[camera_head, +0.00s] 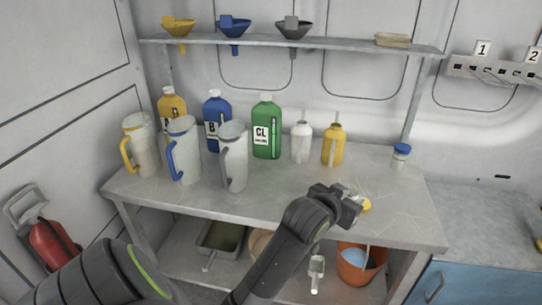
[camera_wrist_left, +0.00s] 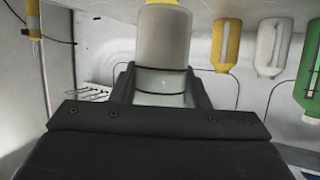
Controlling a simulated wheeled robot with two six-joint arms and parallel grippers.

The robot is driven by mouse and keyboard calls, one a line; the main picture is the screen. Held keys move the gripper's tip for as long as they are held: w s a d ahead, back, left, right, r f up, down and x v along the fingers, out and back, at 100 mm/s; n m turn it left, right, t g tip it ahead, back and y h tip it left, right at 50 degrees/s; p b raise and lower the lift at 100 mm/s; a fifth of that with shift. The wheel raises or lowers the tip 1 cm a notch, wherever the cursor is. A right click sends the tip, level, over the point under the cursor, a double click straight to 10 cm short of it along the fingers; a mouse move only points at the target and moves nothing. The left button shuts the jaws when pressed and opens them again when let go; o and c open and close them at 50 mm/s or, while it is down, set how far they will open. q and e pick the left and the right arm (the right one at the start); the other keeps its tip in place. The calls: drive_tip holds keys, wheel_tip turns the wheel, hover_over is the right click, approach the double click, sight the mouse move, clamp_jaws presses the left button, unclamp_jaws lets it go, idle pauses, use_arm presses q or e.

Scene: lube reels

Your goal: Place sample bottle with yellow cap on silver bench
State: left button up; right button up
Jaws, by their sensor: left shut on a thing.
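My left gripper (camera_head: 345,204) is over the front right part of the silver bench (camera_head: 290,205). It is shut on the sample bottle with yellow cap. In the wrist view the bottle's pale body (camera_wrist_left: 164,42) is between the fingers, with a bit of yellow at the top picture edge. In the head view the yellow cap (camera_head: 364,205) shows beside and below the fingers, close to the bench top; the body is mostly hidden. I cannot tell whether the bottle touches the bench. My right gripper is not in view.
A blue-capped sample bottle (camera_head: 400,155) stands at the bench's back right. White (camera_head: 301,143) and yellow (camera_head: 333,146) oilers, a green bottle (camera_head: 266,128) and several jugs stand further left. The bench around my gripper is clear. An orange bucket (camera_head: 358,268) is below.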

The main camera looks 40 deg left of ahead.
use_arm(q)
drive_tip(key=w+a+r+n+y+p, duration=0.1)
drive_tip(key=w+a+r+p, duration=0.15)
drive_tip(key=a, duration=0.45)
drive_tip(key=w+a+r+n+y+p, duration=0.1)
drive_tip(key=w+a+p, duration=0.25)
drive_tip(key=a, duration=0.35)
drive_tip(key=shift+w+f+p, duration=0.1)
drive_tip(key=shift+f+p, duration=0.95)
drive_tip(key=shift+f, duration=3.9)
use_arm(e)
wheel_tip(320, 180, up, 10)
use_arm(q)
drive_tip(key=o, duration=1)
drive_tip(key=shift+f, duration=0.15)
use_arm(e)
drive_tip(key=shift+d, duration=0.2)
